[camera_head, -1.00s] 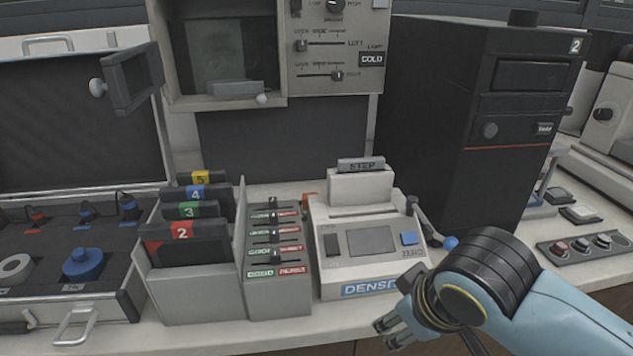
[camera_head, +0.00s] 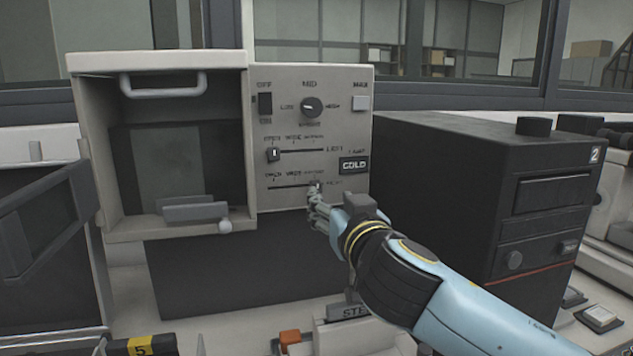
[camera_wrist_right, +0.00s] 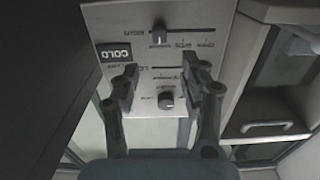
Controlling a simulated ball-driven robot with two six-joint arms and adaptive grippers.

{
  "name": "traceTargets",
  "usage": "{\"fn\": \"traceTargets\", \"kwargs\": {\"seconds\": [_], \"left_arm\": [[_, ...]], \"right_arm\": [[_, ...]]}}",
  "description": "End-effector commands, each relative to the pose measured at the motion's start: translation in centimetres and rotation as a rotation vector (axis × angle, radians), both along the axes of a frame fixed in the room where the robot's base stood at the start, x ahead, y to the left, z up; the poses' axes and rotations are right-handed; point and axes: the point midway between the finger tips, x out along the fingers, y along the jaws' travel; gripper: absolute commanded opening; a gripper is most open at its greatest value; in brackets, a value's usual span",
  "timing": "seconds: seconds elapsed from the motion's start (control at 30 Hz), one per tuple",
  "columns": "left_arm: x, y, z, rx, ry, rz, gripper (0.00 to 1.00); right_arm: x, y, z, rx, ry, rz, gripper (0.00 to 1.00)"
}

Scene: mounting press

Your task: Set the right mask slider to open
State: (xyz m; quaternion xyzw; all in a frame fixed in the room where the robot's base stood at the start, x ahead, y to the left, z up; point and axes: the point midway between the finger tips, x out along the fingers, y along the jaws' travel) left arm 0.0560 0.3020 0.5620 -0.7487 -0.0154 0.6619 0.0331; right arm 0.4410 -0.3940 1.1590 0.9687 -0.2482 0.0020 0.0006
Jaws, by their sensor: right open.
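The right mask slider (camera_head: 317,185) is a small dark knob at the right end of the lower slot on the grey control panel, away from the open mark at the slot's left. It also shows in the right wrist view (camera_wrist_right: 160,31), upside down and beyond my fingertips. My right gripper (camera_head: 318,205) is open just in front of and below this knob in the head view. Its two fingers (camera_wrist_right: 165,75) stand apart with nothing between them. I cannot tell whether they touch the panel. The left mask slider (camera_head: 273,154) sits at the left end of the upper slot.
A rotary dial (camera_head: 312,107), a switch (camera_head: 265,103) and a COLD sign (camera_head: 354,165) are on the same panel. An open grey chamber (camera_head: 162,240) adjoins it on the left. A large black cabinet (camera_head: 440,190) stands close on the right of my arm.

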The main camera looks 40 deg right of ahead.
Motion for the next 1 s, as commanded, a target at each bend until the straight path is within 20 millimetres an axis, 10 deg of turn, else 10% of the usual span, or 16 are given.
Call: {"fn": "traceTargets", "kwargs": {"seconds": [0.2, 0.43, 0.83, 1.0], "left_arm": [[-3.8, 1.2, 1.5, 0.014, 0.055, -0.003, 0.0], [-2.5, 0.9, 2.3, 0.01, 0.035, -0.002, 0.0], [-0.9, 0.2, 2.5, 0.002, 0.012, -0.001, 0.0], [-1.9, 0.2, 2.4, 0.003, 0.025, 0.0, 0.0]], "right_arm": [[4.0, -2.2, 0.4, 0.0, -0.001, -0.002, 0.44], [7.0, -3.9, 0.2, 0.0, 0.001, -0.002, 0.44], [7.8, -4.3, 0.0, 0.001, 0.003, -0.001, 0.44], [7.8, -4.3, 0.0, 0.001, 0.003, -0.001, 0.23]]}}
